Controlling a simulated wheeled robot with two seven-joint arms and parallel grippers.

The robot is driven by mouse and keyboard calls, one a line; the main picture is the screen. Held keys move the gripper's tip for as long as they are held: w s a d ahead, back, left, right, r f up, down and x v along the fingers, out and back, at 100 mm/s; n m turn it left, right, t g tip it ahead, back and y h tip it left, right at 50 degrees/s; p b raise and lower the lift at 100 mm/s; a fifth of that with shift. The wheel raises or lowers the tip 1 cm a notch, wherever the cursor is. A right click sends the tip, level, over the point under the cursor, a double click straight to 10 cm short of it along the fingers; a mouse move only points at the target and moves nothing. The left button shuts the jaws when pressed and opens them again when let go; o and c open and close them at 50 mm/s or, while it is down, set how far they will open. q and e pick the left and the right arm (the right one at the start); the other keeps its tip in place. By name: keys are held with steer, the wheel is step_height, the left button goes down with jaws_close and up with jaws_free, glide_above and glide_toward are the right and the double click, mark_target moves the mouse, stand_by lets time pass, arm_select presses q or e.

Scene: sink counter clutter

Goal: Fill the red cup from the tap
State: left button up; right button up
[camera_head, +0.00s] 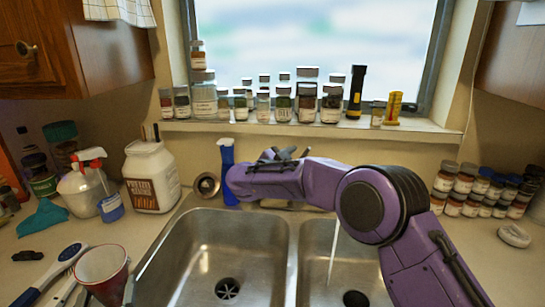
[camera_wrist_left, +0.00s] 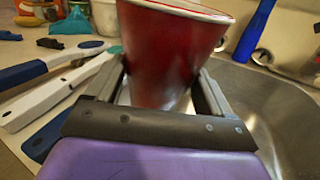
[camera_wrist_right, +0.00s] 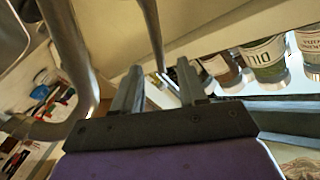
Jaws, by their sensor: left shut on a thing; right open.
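The red cup (camera_head: 101,267) is at the lower left in the head view, left of the sink, with its mouth up and slightly tilted. It also shows close in the left wrist view (camera_wrist_left: 175,55). My left gripper (camera_wrist_left: 160,78) is shut around its sides. The bottom of the cup is hidden. My right gripper (camera_wrist_right: 160,82) is open beside the tap (camera_wrist_right: 72,55), with a thin metal lever (camera_wrist_right: 152,35) just beyond its fingers. My right arm hides most of the tap in the head view. A thin pale stream (camera_head: 333,250), apparently water, falls into the right basin.
The double sink (camera_head: 185,255) has an empty left basin. A blue spray bottle (camera_head: 227,165) stands behind it. A white jug (camera_head: 152,175) and a blue-handled brush (camera_head: 60,268) are on the left counter. Jars (camera_head: 281,105) line the sill, and more (camera_head: 470,190) stand right.

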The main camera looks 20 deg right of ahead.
steer(key=v, duration=0.4)
steer(key=shift+s+a+b, duration=0.15)
steer(key=shift+a+b, duration=0.1)
steer(key=shift+b, duration=0.1)
steer(key=shift+r, duration=0.15)
